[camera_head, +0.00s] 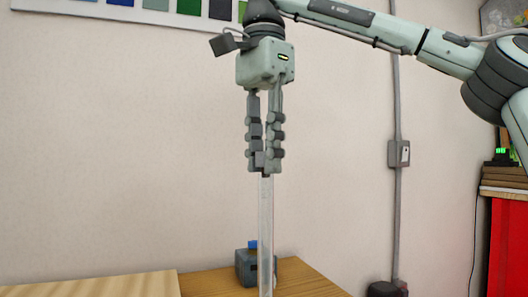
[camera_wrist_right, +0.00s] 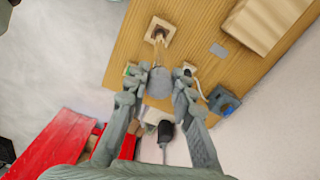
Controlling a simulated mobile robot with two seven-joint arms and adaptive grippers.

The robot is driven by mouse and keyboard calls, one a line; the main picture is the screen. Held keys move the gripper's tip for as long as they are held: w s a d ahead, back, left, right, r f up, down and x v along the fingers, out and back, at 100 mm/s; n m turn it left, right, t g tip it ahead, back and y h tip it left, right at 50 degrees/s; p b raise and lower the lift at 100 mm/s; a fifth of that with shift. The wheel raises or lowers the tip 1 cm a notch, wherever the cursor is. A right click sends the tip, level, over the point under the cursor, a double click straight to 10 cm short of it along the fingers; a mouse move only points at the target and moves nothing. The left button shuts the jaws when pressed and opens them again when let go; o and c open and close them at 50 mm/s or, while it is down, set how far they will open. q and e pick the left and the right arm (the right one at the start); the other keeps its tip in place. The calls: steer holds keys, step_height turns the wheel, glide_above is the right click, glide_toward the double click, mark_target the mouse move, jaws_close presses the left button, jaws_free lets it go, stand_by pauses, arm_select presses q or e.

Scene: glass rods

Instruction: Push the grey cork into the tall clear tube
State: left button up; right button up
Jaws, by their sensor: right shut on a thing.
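The tall clear tube (camera_head: 265,230) stands upright in the head view, and its lower end is cut off by the picture edge. My right gripper (camera_head: 265,167) points straight down above the tube, its fingertips at the tube's top end. In the right wrist view the grey cork (camera_wrist_right: 160,82) sits between the two fingers, and my right gripper is shut on it. The tube runs away below the cork to a square wooden block (camera_wrist_right: 151,41). I cannot tell whether any of the cork is inside the tube. My left gripper is not in view.
A wooden table (camera_head: 215,281) lies below, with a pale wooden board or box (camera_head: 100,287) at the left. A dark blue-grey box (camera_head: 245,268) stands behind the tube. A red cabinet (camera_head: 508,245) is at the far right. The air around the tube is free.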

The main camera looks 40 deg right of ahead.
steer(key=shift+r, duration=0.15)
steer(key=shift+r, duration=0.7)
steer(key=shift+r, duration=0.1)
stand_by(0.7)
steer(key=shift+r, duration=0.65)
stand_by(0.5)
steer(key=o, duration=0.6)
steer(key=shift+c, duration=0.2)
